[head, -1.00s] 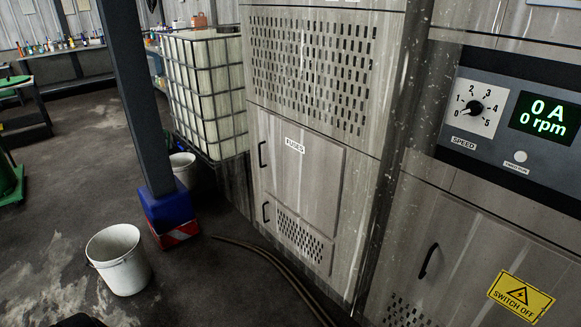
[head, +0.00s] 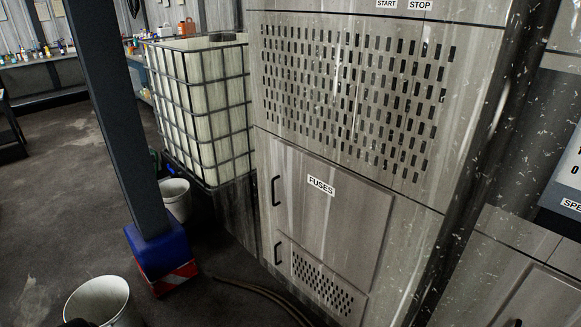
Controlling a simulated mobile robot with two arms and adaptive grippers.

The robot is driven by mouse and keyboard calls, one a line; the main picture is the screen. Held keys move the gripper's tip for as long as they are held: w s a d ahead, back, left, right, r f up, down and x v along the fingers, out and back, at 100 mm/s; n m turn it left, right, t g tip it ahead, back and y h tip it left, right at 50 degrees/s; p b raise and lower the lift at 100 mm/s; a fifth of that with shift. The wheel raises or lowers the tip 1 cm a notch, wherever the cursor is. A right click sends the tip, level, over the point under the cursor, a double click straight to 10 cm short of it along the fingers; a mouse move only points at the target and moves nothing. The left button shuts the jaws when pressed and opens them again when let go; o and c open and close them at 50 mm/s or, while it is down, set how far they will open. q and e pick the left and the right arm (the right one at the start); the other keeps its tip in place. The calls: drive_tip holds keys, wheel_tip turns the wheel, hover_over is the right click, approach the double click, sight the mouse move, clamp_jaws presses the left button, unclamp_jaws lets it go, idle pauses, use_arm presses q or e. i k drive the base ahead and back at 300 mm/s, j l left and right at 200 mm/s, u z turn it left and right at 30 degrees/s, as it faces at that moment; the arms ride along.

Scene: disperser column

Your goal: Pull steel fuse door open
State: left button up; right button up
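The steel fuse door (head: 335,225) is a grey panel with a white FUSES label (head: 321,186), set in a tall steel cabinet (head: 420,225). It looks shut, flush with the cabinet front. Its black upright handle (head: 276,191) is on the left edge. Below it is a smaller vented panel (head: 322,285) with its own black handle (head: 278,253).
A blue-based post (head: 160,255) stands left of the cabinet. A white bucket (head: 100,303) is at the lower left, another (head: 176,199) behind the post. A caged white tank (head: 203,105) adjoins the cabinet. Hoses (head: 265,293) lie on the floor before it.

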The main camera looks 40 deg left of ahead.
sight(341, 217)
drive_tip(key=i+j, duration=0.15)
drive_tip(key=j, duration=0.25)
drive_tip(key=i+j+z, duration=0.1)
drive_tip(key=j, duration=0.25)
drive_tip(key=i+j, duration=0.2)
drive_tip(key=j, duration=0.2)
drive_tip(key=i+j, duration=0.1)
drive_tip(key=j, duration=0.3)
drive_tip(key=i+j+z, duration=0.1)
drive_tip(key=j, duration=0.3)
drive_tip(key=i+j, duration=0.15)
drive_tip(key=j, duration=0.25)
drive_tip(key=i+j+z, duration=0.1)
drive_tip(key=j, duration=0.35)
drive_tip(key=i+j, duration=0.15)
drive_tip(key=j, duration=0.25)
